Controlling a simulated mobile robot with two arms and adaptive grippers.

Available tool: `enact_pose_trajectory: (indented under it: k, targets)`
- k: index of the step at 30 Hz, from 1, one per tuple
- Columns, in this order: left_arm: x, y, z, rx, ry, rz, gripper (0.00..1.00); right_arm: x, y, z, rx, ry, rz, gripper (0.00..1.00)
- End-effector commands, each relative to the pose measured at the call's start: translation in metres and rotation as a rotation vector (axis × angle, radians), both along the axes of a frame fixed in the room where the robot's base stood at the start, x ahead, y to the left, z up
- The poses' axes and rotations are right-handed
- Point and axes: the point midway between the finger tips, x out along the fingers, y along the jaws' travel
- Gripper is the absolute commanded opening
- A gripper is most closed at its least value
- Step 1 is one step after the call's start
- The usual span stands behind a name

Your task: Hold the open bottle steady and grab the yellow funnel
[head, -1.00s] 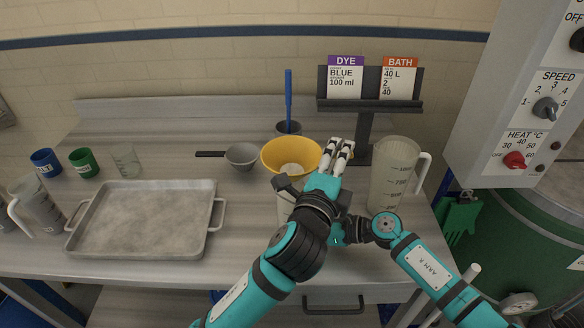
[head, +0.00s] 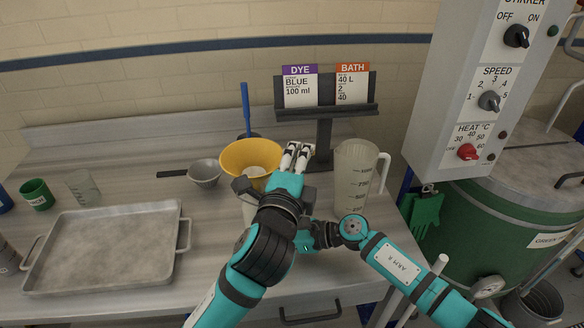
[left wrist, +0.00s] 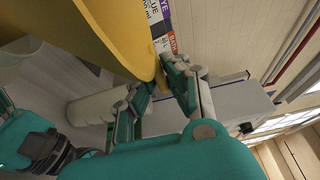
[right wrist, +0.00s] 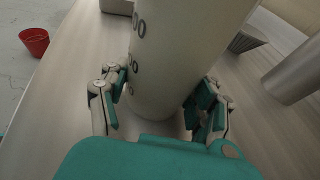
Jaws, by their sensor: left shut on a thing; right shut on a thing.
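The yellow funnel (head: 236,156) shows in the head view at the far side of the table, its wide mouth up. My left gripper (head: 296,152) is shut on its right rim; the yellow wall also fills the upper left of the left wrist view (left wrist: 115,25). The open bottle (right wrist: 170,50), pale with dark graduation marks, stands between the fingers of my right gripper (right wrist: 163,88), which is shut on it. In the head view my left arm mostly hides the bottle and my right fingers. I cannot tell whether the funnel touches the bottle.
A graduated jug (head: 352,180) stands close right of my grippers. A sign stand (head: 325,130), grey bowl (head: 204,173) and blue-handled tool (head: 246,110) are behind or left. A metal tray (head: 105,250) fills the left; a control panel (head: 460,100) is at right.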

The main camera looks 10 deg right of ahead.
Motion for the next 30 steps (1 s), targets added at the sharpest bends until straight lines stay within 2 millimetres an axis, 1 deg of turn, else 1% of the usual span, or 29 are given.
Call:
enact_pose_trajectory:
  k: [1,3,6,9,14,21,22,28,30]
  targets:
    - [0.000,0.000,0.014,-0.005,-0.008,0.000,0.00,0.000,0.000,-0.001,-0.002,0.000,0.000,0.43]
    - [0.000,0.000,0.029,-0.003,-0.008,-0.001,0.00,0.000,0.000,-0.001,-0.002,0.000,0.000,0.43]
    - [0.000,-0.001,0.048,-0.004,-0.006,-0.002,0.00,0.000,0.000,-0.001,-0.002,0.000,0.000,0.43]
    - [0.000,-0.001,0.063,-0.003,-0.004,-0.001,0.00,0.000,0.000,-0.001,-0.002,0.000,0.000,0.43]
    - [0.000,0.000,0.074,-0.001,-0.003,-0.001,0.00,0.000,0.000,-0.001,-0.002,0.000,0.000,0.43]
    - [0.000,0.000,0.075,0.000,-0.001,-0.001,0.00,0.000,0.000,-0.001,-0.002,0.000,0.000,0.43]
    - [0.000,0.000,0.075,0.000,-0.001,-0.001,0.00,0.000,0.000,-0.001,-0.002,0.000,0.000,0.63]
    - [0.000,0.000,0.075,0.000,-0.001,-0.001,0.00,0.000,0.000,-0.001,-0.001,0.000,0.000,0.89]
    - [0.000,0.000,0.075,0.000,-0.001,-0.001,0.00,0.000,0.000,0.000,-0.001,0.000,0.000,0.90]
